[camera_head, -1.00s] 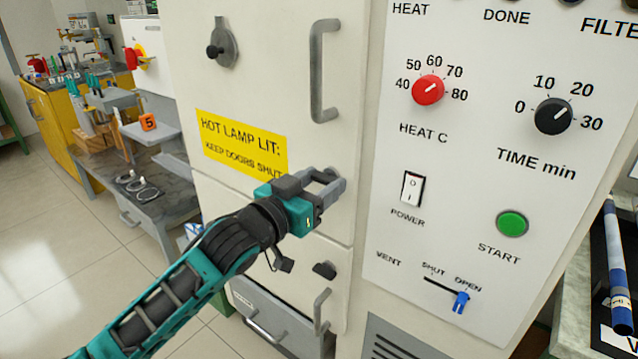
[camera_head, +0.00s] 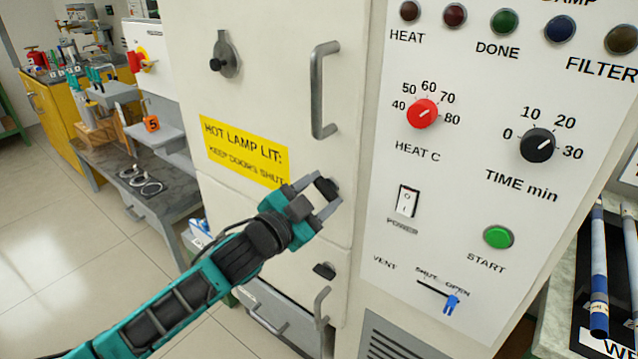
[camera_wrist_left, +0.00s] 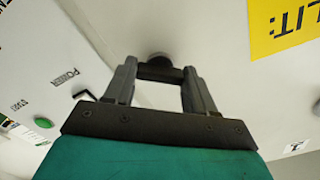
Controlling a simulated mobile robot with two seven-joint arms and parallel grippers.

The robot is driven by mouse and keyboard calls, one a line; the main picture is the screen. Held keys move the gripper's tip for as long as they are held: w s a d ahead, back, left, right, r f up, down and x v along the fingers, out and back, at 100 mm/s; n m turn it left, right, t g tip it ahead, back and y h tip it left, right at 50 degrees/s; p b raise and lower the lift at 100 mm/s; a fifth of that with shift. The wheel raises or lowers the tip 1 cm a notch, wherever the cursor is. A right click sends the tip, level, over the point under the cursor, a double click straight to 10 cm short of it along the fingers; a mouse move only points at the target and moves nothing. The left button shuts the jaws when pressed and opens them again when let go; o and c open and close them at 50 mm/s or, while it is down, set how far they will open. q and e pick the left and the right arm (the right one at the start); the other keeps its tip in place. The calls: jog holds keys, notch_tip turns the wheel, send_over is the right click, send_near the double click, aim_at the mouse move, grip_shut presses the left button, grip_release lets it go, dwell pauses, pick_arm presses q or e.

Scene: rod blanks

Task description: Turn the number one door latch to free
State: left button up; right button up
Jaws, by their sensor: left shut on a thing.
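My left gripper (camera_head: 327,190) reaches the right edge of a cream cabinet door. It is shut on a small dark door latch (camera_head: 325,186), below the long grey upper handle. In the left wrist view the dark latch (camera_wrist_left: 159,72) shows between the two fingertips, partly hidden by them. A similar dark latch (camera_head: 324,270) sits on the smaller door below, apart from the gripper. I see no number on either latch. My right gripper is not in view.
The upper door handle (camera_head: 322,90) and lower door handle (camera_head: 321,308) stick out close by. A control panel (camera_head: 450,185) with knobs and switches is to the right. A low grey bench (camera_head: 150,195) stands left. The floor (camera_head: 50,240) at left is clear.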

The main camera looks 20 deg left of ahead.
pick_arm(q)
jog(key=m+p, duration=0.1)
jog(key=m, duration=0.2)
jog(key=shift+r+m+p, duration=0.15)
jog(key=shift+m+p, duration=0.25)
jog(key=m+p, duration=0.1)
jog(key=m, duration=0.3)
jog(key=shift+m+p, duration=0.5)
jog(key=shift+m, duration=0.9)
jog(key=o, duration=1)
jog(key=shift+o, duration=0.2)
jog(key=b+v, duration=0.1)
jog(key=v, duration=1.2)
